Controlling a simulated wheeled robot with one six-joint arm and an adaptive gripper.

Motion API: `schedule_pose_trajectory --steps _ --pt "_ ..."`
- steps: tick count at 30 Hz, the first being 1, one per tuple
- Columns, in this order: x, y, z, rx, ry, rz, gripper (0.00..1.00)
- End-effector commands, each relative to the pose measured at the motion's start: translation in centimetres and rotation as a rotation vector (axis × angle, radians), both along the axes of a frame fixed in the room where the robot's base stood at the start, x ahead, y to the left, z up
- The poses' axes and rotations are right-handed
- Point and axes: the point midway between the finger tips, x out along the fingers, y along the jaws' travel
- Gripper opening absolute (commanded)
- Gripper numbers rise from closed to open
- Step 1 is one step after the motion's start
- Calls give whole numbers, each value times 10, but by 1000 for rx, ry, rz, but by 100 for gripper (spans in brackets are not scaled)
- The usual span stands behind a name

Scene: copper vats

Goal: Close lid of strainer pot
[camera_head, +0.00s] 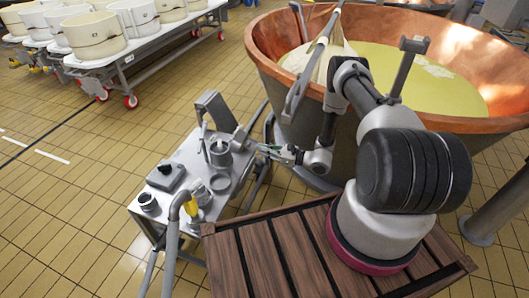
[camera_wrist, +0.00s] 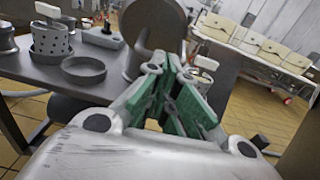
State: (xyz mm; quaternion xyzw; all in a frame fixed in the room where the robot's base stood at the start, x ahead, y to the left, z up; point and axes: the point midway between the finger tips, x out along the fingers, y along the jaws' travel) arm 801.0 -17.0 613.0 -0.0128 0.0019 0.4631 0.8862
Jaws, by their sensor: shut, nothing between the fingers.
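The strainer pot (camera_head: 220,158) stands upright on the small metal table. In the wrist view it shows as a grey cylinder with perforated sides (camera_wrist: 50,46), and a pale-handled part (camera_wrist: 47,11) rises above its top. A shallow round grey piece (camera_wrist: 83,69) lies beside it on the table; it also shows in the head view (camera_head: 220,183). I cannot tell whether this piece is the lid. My gripper (camera_head: 268,150) is right of the pot, apart from it, near the table's right side. Its green-padded fingers (camera_wrist: 179,72) are shut and empty.
A grey upright panel (camera_head: 214,109) stands at the table's back. A block-shaped item (camera_head: 166,175) and a small round cup (camera_head: 147,202) sit on the table's left. The large copper vat (camera_head: 274,85) with yellow liquid is behind my arm. White tubs stand on a wheeled rack (camera_head: 150,55).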

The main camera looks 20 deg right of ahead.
Motion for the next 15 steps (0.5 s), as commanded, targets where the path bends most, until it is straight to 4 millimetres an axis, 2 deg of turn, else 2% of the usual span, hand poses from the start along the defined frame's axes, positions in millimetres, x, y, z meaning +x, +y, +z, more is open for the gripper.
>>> schedule_pose_trajectory --steps 8,15 --pt "1 1 10 -52 36 1 0" --pt "4 5 27 -146 103 1 0"
